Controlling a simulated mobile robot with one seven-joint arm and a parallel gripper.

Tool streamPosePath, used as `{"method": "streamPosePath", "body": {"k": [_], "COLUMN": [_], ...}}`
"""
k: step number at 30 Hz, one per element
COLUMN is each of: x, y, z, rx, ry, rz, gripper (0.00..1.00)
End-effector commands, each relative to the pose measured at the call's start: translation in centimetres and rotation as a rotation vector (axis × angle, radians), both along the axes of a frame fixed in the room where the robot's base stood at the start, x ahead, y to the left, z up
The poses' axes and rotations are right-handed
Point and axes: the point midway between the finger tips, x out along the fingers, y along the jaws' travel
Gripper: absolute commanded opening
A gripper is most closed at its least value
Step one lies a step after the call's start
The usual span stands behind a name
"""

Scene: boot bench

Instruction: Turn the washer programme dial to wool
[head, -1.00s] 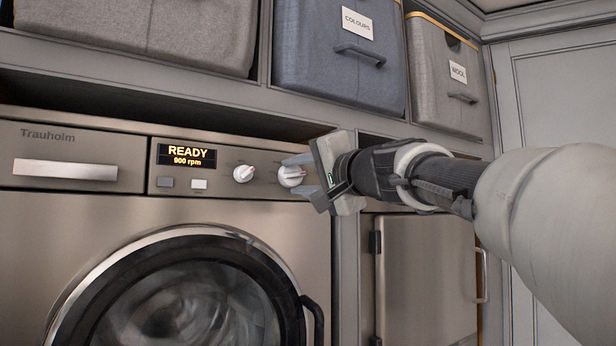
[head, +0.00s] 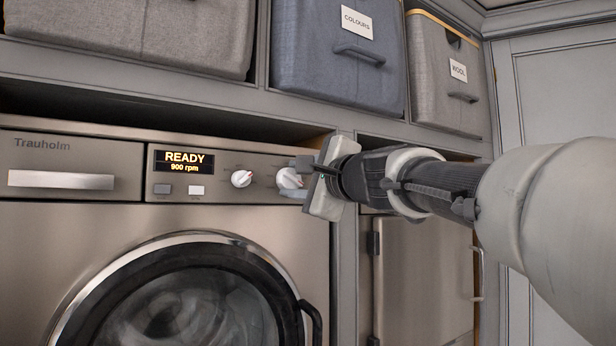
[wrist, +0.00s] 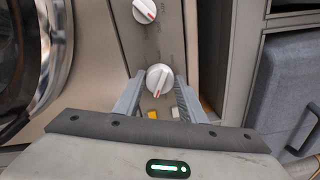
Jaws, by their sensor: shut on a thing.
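The washer (head: 180,218) has two white round dials on its front panel. My gripper (head: 298,180) is shut on the right-hand dial (head: 287,178), with a finger on either side of it. In the wrist view this dial (wrist: 160,78) sits between the fingertips and its red pointer mark shows. The left-hand dial (head: 241,178) stands free and also has a red mark. The programme markings around both dials are too small to read, so I cannot tell which programme is set. The display (head: 186,162) reads READY, 900 rpm.
Fabric bins labelled COLOURS (head: 340,55) and WOOL (head: 446,75) stand on the shelf above. A steel cabinet door (head: 425,275) is below my arm. The washer's round door (head: 180,300) is closed beneath the panel.

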Motion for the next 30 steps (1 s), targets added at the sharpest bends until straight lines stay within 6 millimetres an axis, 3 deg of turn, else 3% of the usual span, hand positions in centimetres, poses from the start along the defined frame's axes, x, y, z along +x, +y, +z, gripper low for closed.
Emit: {"method": "streamPosePath", "body": {"k": [16,17,20,30], "x": [0.01,0.01,0.01,-0.24], "y": [-0.02,-0.01,-0.02,-0.15], "z": [-0.01,-0.02,-0.01,0.00], "rx": [0.021,0.021,0.020,0.019], "ry": [0.014,0.014,0.013,0.013], "rz": [0.000,0.000,0.000,0.000], "gripper": [0.14,0.40,0.56,0.56]}}
